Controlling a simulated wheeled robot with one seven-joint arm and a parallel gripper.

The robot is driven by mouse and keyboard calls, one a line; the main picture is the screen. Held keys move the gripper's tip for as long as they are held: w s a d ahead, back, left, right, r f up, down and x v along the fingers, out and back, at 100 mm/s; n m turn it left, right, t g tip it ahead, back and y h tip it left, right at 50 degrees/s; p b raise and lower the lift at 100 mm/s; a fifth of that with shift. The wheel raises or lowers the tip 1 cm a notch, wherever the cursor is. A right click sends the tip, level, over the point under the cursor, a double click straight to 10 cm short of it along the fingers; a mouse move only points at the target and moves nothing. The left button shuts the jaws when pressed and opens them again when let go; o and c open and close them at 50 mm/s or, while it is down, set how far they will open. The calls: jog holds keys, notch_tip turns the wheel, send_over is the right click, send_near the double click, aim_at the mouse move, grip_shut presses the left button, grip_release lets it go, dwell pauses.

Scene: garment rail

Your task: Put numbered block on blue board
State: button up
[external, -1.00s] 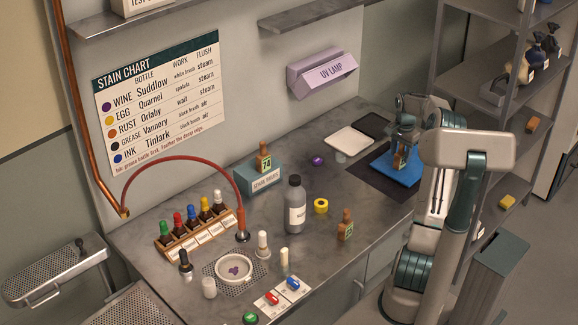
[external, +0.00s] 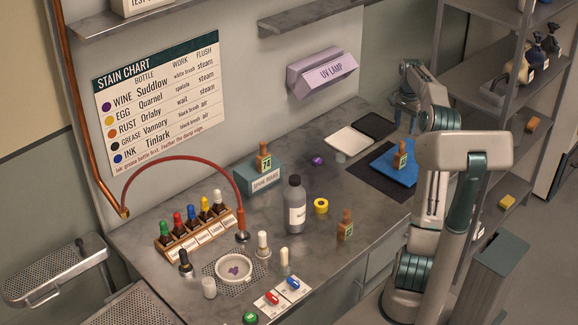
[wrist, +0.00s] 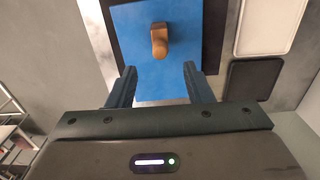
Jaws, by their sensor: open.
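The blue board (external: 385,170) lies on a dark mat at the right end of the bench. A wooden block with a knobbed handle and a green number label (external: 400,158) stands upright on it; the number is too small to read. In the wrist view this block (wrist: 159,40) stands on the blue board (wrist: 126,30), ahead of the fingertips. My gripper (wrist: 160,85) is open and empty, apart from the block. In the external view my gripper (external: 404,112) is behind and above the board. A similar block (external: 263,160) marked 74 stands on the spare blanks box; another (external: 345,226) stands near the front edge.
A white tray (external: 350,140) and a black tray (external: 370,126) lie beside the board. A grey bottle (external: 295,205), a yellow ring (external: 321,206) and a purple item (external: 317,160) stand left of it. The UV lamp (external: 322,74) hangs on the wall above.

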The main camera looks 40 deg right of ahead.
jog(key=w+a+r+n+h, duration=0.15)
jog(key=a+n, duration=0.25)
jog(key=a, duration=0.9)
jog(key=a+r+n, duration=0.3)
jog(key=a+n, duration=0.2)
jog(key=a, duration=0.8)
jog(key=s+a+f+n+t, duration=0.1)
jog(key=s+a+f+n, duration=0.2)
jog(key=s+a, duration=0.5)
jog(key=s+a+f+n+t+y, duration=0.1)
jog(key=s+a+f+n+t, duration=0.1)
jog(key=s+a+n, duration=0.4)
jog(key=s+a+f, duration=0.1)
jog(key=s+a, duration=0.2)
jog(key=a, duration=0.2)
jog(key=shift+f, duration=0.15)
